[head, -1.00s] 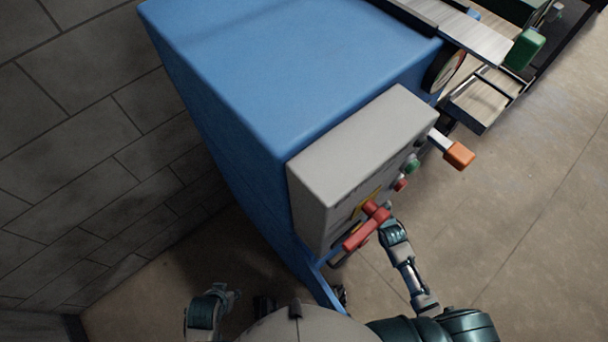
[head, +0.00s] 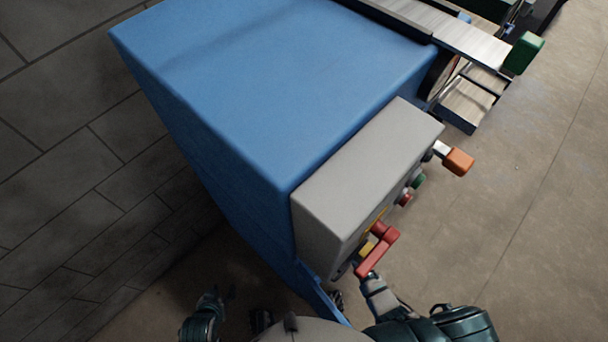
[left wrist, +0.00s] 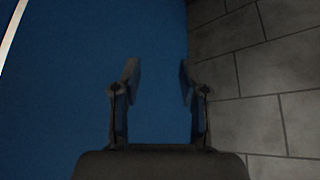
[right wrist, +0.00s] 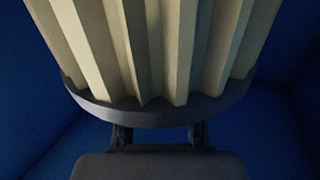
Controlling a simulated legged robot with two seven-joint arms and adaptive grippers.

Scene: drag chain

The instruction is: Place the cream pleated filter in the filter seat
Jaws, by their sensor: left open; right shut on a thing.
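The cream pleated filter (right wrist: 150,50) fills the upper part of the right wrist view, with a dark grey rim at its near end. My right gripper (right wrist: 160,135) is shut on it at that rim; the fingertips are partly hidden by it. Blue walls surround it in this view. In the head view, the filter and the right fingers are hidden below the grey control box. My left gripper (head: 222,296) is open and empty at the lower left; it also shows in the left wrist view (left wrist: 158,85), near a blue panel. I cannot see the filter seat.
The blue machine (head: 250,90) fills the middle. Its grey control box (head: 365,180) carries a red lever (head: 378,250), red and green buttons and an orange-tipped handle (head: 458,161). A grey block wall (head: 70,150) stands at left; open floor (head: 500,240) lies at right.

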